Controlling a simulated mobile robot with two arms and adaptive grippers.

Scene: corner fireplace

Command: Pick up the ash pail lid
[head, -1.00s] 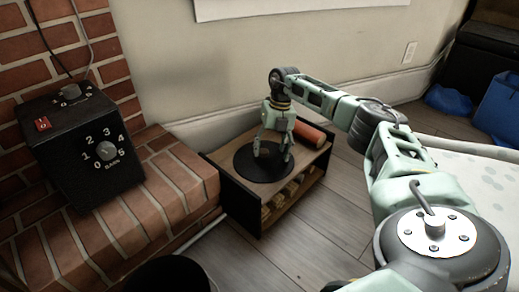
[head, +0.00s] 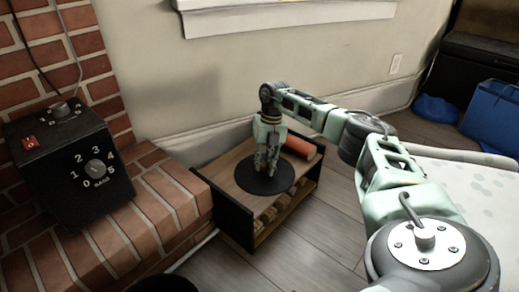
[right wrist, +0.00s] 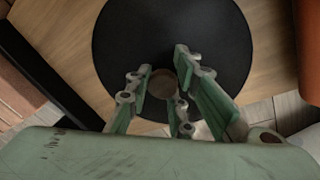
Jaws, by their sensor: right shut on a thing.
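The ash pail lid (head: 286,179), a flat black disc, is at the top of a low wooden shelf. My right gripper (head: 267,166) comes down over its middle with the fingers close together. In the right wrist view the lid (right wrist: 170,30) fills the upper middle, and the fingers (right wrist: 163,75) are shut on its small round brownish knob. Whether the lid touches the shelf top is hard to tell. My left gripper is in neither current view.
The shelf (head: 232,196) holds a reddish-orange cylinder (head: 299,146) behind the lid, with wood pieces (head: 272,214) below. A brick hearth (head: 150,205) with a black dial box (head: 75,155) stands left. Wood floor (head: 300,245) in front is clear.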

